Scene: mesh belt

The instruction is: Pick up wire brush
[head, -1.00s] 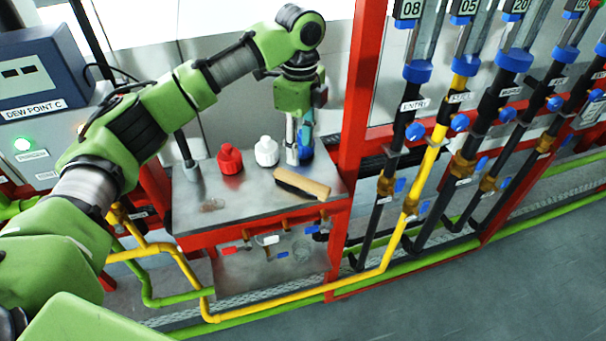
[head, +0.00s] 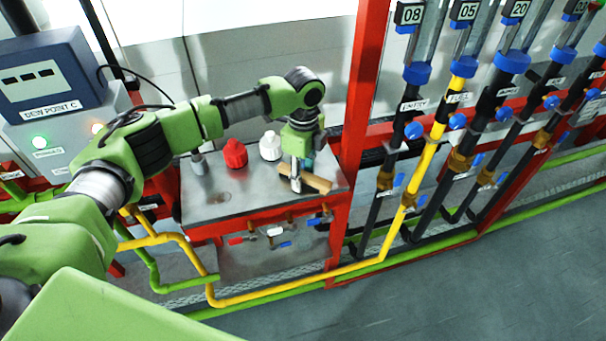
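The wire brush (head: 318,184), with a pale wooden back, lies on the metal bench top near its right end. My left gripper (head: 296,180) points down over it, with a finger in front of the brush's middle. The gripper hides part of the brush and its bristles. I cannot tell whether the fingers are closed on it. My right gripper is not in view.
A red bottle (head: 235,154) and a white bottle (head: 270,147) stand left of the gripper on the bench (head: 207,206). A blue object partly shows behind the gripper. A red post (head: 361,100) and hoses stand close on the right.

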